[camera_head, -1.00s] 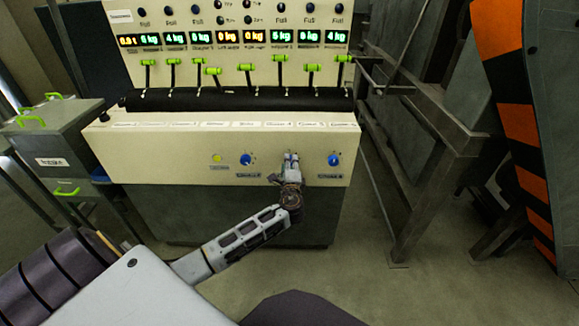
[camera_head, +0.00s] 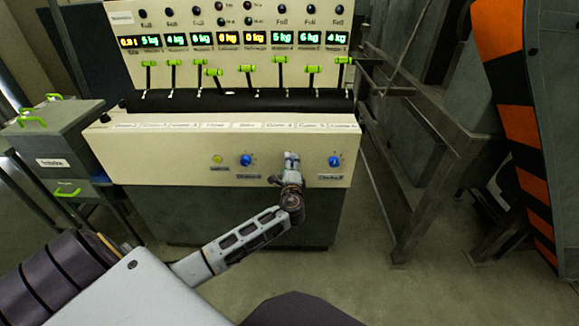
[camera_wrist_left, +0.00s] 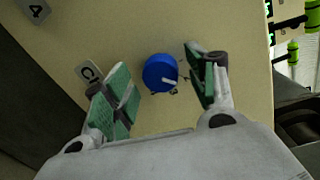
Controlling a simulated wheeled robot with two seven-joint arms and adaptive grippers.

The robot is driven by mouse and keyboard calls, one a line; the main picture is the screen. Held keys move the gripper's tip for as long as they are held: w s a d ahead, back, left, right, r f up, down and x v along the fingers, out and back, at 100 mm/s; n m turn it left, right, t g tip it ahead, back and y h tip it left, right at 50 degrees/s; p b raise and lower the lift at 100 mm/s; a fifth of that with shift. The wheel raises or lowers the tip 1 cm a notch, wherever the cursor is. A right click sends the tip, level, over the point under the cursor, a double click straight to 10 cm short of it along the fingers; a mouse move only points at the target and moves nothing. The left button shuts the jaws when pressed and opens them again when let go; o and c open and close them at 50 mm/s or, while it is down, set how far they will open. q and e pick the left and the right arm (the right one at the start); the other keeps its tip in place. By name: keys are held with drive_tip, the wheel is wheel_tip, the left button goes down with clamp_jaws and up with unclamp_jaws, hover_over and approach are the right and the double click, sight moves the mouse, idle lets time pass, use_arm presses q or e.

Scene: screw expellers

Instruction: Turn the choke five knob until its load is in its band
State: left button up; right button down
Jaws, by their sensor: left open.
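A blue knob (camera_wrist_left: 160,73) with a white pointer line sits on the cream panel in the left wrist view. My left gripper (camera_wrist_left: 163,84) is open, with one green-padded finger on each side of the knob. The right finger stands apart from it, and I cannot tell whether the left pad touches. In the head view my left gripper (camera_head: 291,160) covers the middle of the three blue-knob places, so that knob is hidden there. A label beginning "Ch" (camera_wrist_left: 88,72) is partly covered by the left finger. My right gripper is not in view.
Blue knobs stand on either side, at left (camera_head: 246,160) and right (camera_head: 334,161), with a yellow button (camera_head: 217,159) farther left. A row of kg readouts (camera_head: 308,38) and green-tipped levers (camera_head: 313,69) is above. A grey bin (camera_head: 60,135) stands left.

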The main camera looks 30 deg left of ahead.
use_arm(q)
drive_tip(key=shift+s+d, duration=0.1)
drive_tip(key=shift+s, duration=0.05)
drive_tip(key=v, duration=1.1)
drive_tip(key=shift+s, duration=0.3)
drive_tip(key=shift+d+n, duration=0.15)
drive_tip(key=shift+n, duration=0.15)
drive_tip(key=s+d+f+n+g+h, duration=0.2)
drive_tip(key=s+f+n+g+h, duration=0.15)
drive_tip(key=f, duration=0.85)
drive_tip(key=s+d+f+n+g+h, duration=0.2)
drive_tip(key=d+f+n+g+h, duration=0.15)
drive_tip(key=f, duration=0.95)
drive_tip(key=s+d+f+n+g+h, duration=0.1)
drive_tip(key=s+d+f+g, duration=0.1)
drive_tip(key=s+f, duration=0.5)
drive_tip(key=s+d+f+n+g+h+p, duration=0.1)
drive_tip(key=s+d+f, duration=0.4)
drive_tip(key=s, duration=0.8)
wheel_tip(320, 180, down, 2)
drive_tip(key=shift+s+d+f+n+g+h, duration=0.3)
drive_tip(key=shift+n+g+h, duration=0.45)
drive_tip(key=shift+g, duration=0.35)
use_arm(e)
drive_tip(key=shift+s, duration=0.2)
